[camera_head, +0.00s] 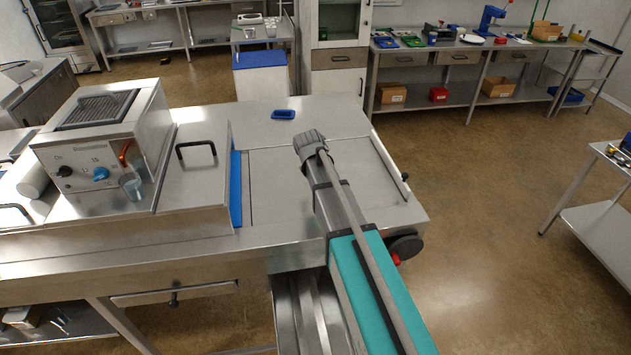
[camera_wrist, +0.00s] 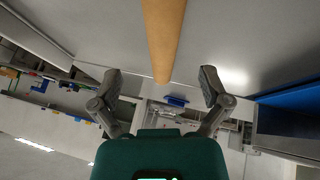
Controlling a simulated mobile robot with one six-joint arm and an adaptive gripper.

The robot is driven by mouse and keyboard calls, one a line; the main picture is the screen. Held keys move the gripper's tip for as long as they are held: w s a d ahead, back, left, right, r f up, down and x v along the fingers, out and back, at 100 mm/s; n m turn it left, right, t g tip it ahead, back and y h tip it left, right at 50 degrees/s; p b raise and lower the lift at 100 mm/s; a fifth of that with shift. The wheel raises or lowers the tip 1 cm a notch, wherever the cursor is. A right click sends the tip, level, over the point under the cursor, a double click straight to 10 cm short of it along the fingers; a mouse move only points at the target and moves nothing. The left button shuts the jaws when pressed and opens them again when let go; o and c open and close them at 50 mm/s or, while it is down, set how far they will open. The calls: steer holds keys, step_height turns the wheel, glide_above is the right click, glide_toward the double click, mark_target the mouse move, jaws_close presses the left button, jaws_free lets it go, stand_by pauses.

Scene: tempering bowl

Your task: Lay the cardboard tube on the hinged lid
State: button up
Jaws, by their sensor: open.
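The brown cardboard tube (camera_wrist: 163,35) shows in the wrist view, running from the top edge down to a round end between my fingers. My gripper (camera_wrist: 160,80) is open, one finger on each side of the tube, with a gap to each. In the head view my gripper (camera_head: 310,143) is over the right part of the steel counter, and I cannot make out the tube there. A steel cover with a black handle (camera_head: 185,185) stands left of my gripper; I cannot tell if this is the hinged lid or if the flat panel (camera_head: 275,190) is.
A steel machine with knobs (camera_head: 105,150) stands at the left of the counter. A blue strip (camera_head: 236,190) edges the cover. A small blue tray (camera_head: 283,114) lies at the back. The counter around my gripper is mostly clear.

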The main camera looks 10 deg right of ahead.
steer(key=shift+w+d+f, duration=0.1)
steer(key=shift+w+f, duration=0.15)
steer(key=shift+f, duration=0.2)
steer(key=shift+f, duration=0.1)
steer(key=b+x, duration=0.3)
steer(key=shift+s+f, duration=0.1)
steer(key=shift+f, duration=0.05)
steer(key=shift+b+x, duration=0.9)
steer(key=shift+b, duration=0.1)
jaws_close()
stand_by(0.4)
